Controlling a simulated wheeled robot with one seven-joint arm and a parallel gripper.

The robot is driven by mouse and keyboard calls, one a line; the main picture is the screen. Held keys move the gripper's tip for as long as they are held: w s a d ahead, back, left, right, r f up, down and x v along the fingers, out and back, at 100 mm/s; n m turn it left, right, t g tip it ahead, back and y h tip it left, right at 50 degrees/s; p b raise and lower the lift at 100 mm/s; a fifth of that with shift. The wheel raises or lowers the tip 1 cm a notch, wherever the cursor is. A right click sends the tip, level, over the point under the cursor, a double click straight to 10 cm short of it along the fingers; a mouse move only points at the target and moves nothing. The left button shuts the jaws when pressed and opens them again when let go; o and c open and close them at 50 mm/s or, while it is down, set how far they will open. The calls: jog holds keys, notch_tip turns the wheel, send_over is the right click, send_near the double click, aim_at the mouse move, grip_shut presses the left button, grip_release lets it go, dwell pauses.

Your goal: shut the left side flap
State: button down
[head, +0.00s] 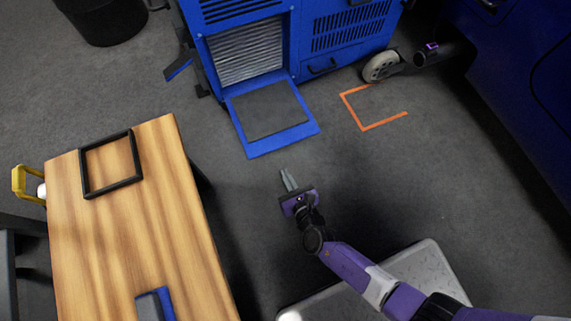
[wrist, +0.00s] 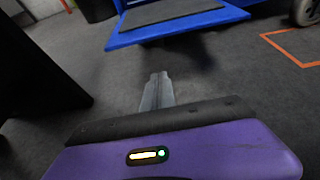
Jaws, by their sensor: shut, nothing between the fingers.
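A blue machine (head: 350,25) stands at the top of the head view. A wide blue flap (head: 235,118) with a grey inner panel hangs open from its near face, low over the floor, below a pleated filter-like opening (head: 246,52). The flap's near edge also shows at the top of the wrist view (wrist: 180,33). A smaller blue panel (head: 178,68) sticks out at the machine's left side; I cannot tell which of the two is the left side flap. My gripper (head: 286,176) is shut and empty, short of the wide flap's near edge and apart from it.
A wooden table (head: 150,220) with a black frame (head: 84,172) and a blue-grey object (head: 150,307) stands at left. An orange floor mark (head: 362,128) and a caster wheel (head: 381,66) are right of the flap. A black bin (head: 103,22) is at top left. Floor around my gripper is clear.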

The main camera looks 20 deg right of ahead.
jog(key=b+x, duration=0.3)
jog(key=x, duration=0.4)
jog(key=shift+w+r+p, duration=0.1)
jog(key=shift+r+p, duration=0.3)
jog(key=shift+r, duration=0.6)
jog(key=shift+w+r+p, duration=0.15)
jog(key=shift+r+p, duration=0.2)
jog(key=shift+r, duration=0.6)
jog(key=shift+r+p, duration=0.15)
jog(key=shift+p, duration=0.15)
